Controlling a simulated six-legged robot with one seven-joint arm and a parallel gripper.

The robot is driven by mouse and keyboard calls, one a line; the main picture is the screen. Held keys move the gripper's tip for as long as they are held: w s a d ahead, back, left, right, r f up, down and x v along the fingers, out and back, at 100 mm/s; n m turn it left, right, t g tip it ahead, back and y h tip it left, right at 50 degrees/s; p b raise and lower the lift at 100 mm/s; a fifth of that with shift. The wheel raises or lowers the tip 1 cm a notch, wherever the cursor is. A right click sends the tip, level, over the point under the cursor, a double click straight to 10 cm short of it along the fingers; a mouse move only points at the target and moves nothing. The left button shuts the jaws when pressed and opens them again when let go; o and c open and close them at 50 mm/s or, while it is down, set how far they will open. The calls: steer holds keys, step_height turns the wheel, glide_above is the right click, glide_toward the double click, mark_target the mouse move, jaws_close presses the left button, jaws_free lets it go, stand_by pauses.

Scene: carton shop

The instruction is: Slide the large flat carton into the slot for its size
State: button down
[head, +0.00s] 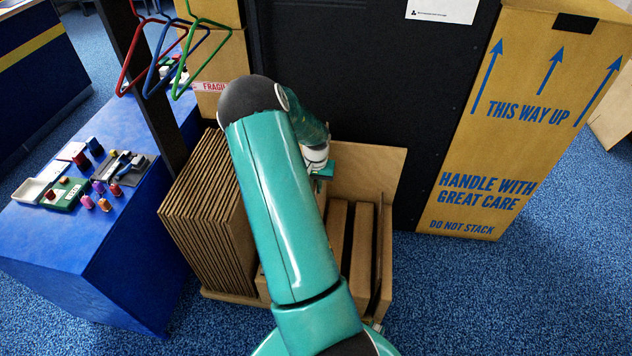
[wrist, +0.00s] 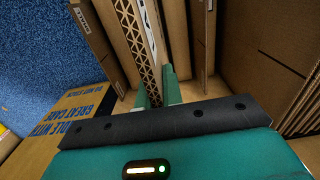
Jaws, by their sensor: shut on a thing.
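My gripper (head: 322,170) is over the back of a low cardboard rack (head: 237,298), partly behind my own arm. In the wrist view my gripper (wrist: 157,92) is shut on the edge of a flat carton (wrist: 152,45), whose corrugated edge runs away between the fingers. I cannot tell how far the carton is inside a slot. In the head view the arm hides most of it. Upright brown boards (head: 361,240) stand in the rack to the right of the arm, with narrow dark gaps between them. A larger brown panel (head: 378,165) rises behind them.
A thick stack of flat cartons (head: 205,195) stands at the left. A blue bench (head: 110,240) with small parts is further left. A tall printed box (head: 520,130) stands at the right, by a black panel (head: 350,90). Coloured hangers (head: 165,60) hang upper left. Carpet (head: 480,295) is clear front right.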

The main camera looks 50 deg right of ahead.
step_height(320, 180, down, 23)
steer(key=shift+r, duration=0.2)
stand_by(2.2)
steer(key=c, duration=1.5)
jaws_free()
steer(key=shift+r, duration=0.1)
step_height(320, 180, up, 14)
steer(key=shift+f, duration=0.2)
